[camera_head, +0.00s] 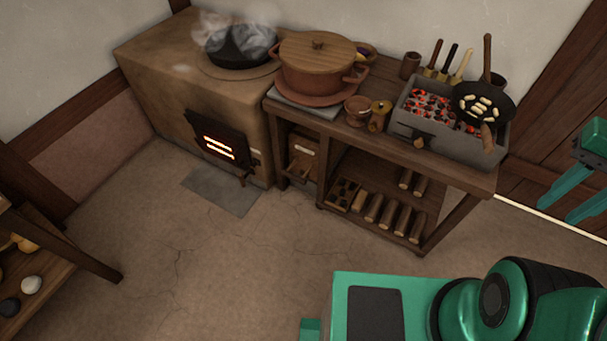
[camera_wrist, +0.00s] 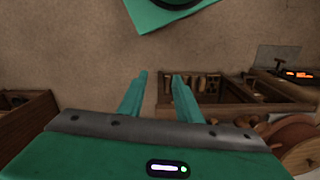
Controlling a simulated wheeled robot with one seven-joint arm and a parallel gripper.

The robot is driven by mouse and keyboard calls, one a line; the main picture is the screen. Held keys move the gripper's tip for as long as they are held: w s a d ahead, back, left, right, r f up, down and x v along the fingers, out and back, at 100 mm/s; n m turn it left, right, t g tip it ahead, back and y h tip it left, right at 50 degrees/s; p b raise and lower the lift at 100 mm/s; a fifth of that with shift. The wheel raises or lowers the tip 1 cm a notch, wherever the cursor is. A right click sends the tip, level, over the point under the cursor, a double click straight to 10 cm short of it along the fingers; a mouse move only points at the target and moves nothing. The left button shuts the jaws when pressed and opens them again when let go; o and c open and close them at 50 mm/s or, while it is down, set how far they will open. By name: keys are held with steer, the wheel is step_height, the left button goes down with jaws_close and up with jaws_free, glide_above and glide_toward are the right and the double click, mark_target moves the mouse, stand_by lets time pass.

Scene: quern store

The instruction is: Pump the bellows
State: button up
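I cannot make out the bellows for certain. A small wooden box-like thing with a handle (camera_head: 301,160) sits low between the stove and the bench's lower shelf; I cannot tell whether it is the bellows. The clay stove (camera_head: 160,62) has a dark fire door (camera_head: 218,146) glowing through its slots. My gripper (camera_head: 563,207) is at the right edge of the head view, apart from the bench. In the wrist view its two teal fingers (camera_wrist: 160,77) stand apart with nothing between them, so it is open and empty.
A wooden bench (camera_head: 350,137) carries a lidded pot (camera_head: 318,62), jars and a charcoal grill (camera_head: 425,124) with a frying pan (camera_head: 483,107). Logs (camera_head: 388,213) lie on its lower shelf. A steaming pan (camera_head: 240,45) is on the stove. The floor (camera_head: 190,270) in front is clear.

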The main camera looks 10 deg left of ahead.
steer(key=shift+s+d, duration=0.1)
steer(key=shift+d, duration=0.15)
